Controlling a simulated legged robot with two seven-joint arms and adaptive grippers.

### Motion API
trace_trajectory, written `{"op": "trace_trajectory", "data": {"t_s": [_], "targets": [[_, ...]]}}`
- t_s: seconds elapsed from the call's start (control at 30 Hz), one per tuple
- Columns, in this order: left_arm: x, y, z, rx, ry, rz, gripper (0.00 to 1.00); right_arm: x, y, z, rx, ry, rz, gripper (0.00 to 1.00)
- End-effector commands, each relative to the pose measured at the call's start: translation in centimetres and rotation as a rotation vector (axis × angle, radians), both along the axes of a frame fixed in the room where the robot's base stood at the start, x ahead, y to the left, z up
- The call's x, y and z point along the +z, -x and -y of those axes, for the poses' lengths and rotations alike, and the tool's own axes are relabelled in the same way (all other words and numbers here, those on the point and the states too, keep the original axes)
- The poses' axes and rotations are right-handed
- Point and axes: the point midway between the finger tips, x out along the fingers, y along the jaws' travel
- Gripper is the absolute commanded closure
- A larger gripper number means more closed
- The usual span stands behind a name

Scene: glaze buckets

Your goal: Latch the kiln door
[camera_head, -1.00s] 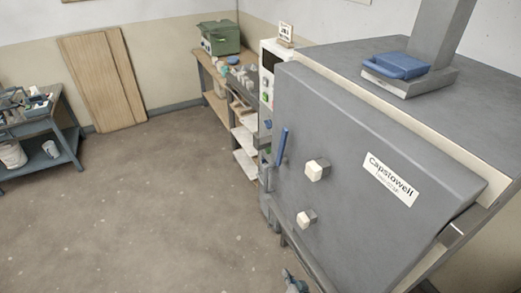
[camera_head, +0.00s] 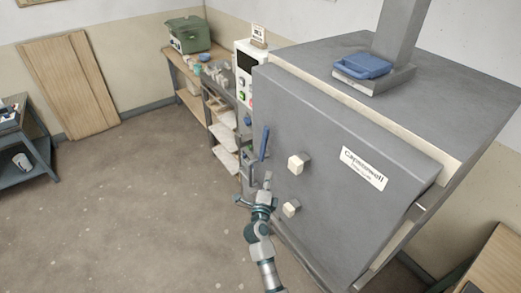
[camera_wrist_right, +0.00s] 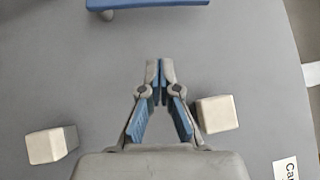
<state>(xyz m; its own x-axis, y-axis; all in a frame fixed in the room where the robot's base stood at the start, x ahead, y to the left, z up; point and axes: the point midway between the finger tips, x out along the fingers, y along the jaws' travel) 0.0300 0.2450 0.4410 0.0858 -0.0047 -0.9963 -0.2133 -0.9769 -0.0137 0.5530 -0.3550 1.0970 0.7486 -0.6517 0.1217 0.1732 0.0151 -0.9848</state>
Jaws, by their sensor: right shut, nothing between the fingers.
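The grey kiln door (camera_head: 335,185) fills the right half of the head view, with a sign and two cream blocks on its face. A blue latch handle (camera_head: 264,143) stands near upright at its left edge. I cannot tell whether it is latched. My right gripper (camera_head: 267,182) is in front of the door's lower left part, below the handle. In the right wrist view the gripper (camera_wrist_right: 160,65) is shut and empty, its fingertips together. The blue handle (camera_wrist_right: 150,4) shows at the top of that view, apart from the fingertips. My left gripper is not in view.
Cream blocks (camera_head: 296,163) and (camera_head: 291,208) stick out of the door close to the right gripper. A bench with a green box (camera_head: 187,34) stands behind.

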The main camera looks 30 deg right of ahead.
Motion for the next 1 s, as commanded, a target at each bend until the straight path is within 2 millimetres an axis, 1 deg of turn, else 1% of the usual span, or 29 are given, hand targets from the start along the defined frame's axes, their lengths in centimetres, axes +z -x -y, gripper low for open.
{"op": "trace_trajectory", "data": {"t_s": [0.17,0.27,0.47,0.7,0.83,1.0], "targets": [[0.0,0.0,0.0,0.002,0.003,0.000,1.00,0.2,-0.3,-0.1,0.000,0.006,0.000,1.00],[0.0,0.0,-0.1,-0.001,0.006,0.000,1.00,0.4,-1.0,0.3,0.000,0.009,-0.001,1.00],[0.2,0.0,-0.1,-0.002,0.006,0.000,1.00,1.1,-3.9,2.5,0.000,0.012,0.000,1.00],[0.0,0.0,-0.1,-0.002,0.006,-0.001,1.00,1.6,-7.6,6.1,0.000,0.009,0.001,1.00],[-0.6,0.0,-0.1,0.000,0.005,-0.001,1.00,1.7,-9.7,6.0,0.002,0.005,0.001,1.00],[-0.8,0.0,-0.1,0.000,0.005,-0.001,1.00,2.0,-11.1,5.8,0.001,0.007,0.000,1.00]]}}
